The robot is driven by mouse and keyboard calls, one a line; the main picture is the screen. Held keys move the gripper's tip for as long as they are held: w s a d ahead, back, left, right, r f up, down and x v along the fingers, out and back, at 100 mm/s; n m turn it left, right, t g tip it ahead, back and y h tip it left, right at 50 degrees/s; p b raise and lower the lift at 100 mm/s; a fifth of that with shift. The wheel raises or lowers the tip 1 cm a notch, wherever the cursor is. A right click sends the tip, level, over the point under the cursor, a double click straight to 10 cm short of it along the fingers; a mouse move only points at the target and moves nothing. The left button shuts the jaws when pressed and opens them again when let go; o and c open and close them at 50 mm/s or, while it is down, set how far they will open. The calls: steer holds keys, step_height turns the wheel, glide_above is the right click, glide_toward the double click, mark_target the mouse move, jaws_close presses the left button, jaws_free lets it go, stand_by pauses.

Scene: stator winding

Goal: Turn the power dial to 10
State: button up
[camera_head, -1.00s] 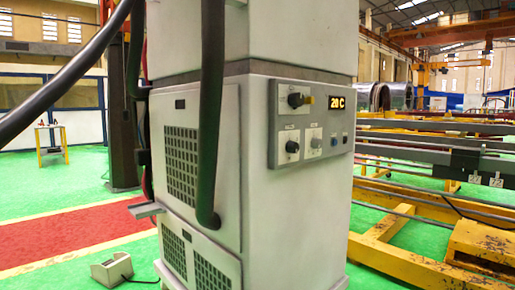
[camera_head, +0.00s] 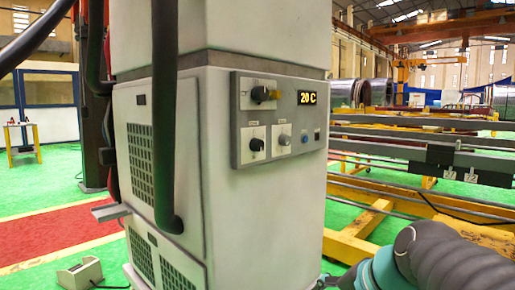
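A grey control panel (camera_head: 240,155) sits on the front right face of a tall white cabinet (camera_head: 262,215). It carries a large black knob (camera_head: 259,95) with a yellowish part at the top, a black dial (camera_head: 257,145) at lower left and a light grey dial (camera_head: 284,139) beside it. The labels are too small to read, so I cannot tell which is the power dial or its setting. A display (camera_head: 307,98) reads 20 C. Part of my arm shows at the bottom right, well below the panel. My gripper is not clearly in view.
A thick black hose (camera_head: 164,120) hangs down the cabinet's left face. Yellow frames (camera_head: 365,225) and long metal rails stand to the right. A small beige box (camera_head: 80,273) lies on the green floor at lower left. The space before the panel is clear.

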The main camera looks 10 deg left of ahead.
steer(key=w+a+r+m+t+y, duration=0.1)
steer(key=w+a+r+m+y, duration=0.2)
steer(key=w+r+m, duration=0.4)
steer(key=w+a+r+m+t+y, duration=0.1)
steer(key=w+a+r+m+y, duration=0.15)
steer(key=w+r, duration=0.45)
steer(key=m+t+y, duration=0.3)
steer(key=m+y, duration=0.1)
steer(key=m, duration=0.6)
glide_toward(261, 146)
steer(key=p+x, duration=0.1)
steer(key=x, duration=0.9)
steer(key=shift+s, duration=0.1)
steer(key=c, duration=1.1)
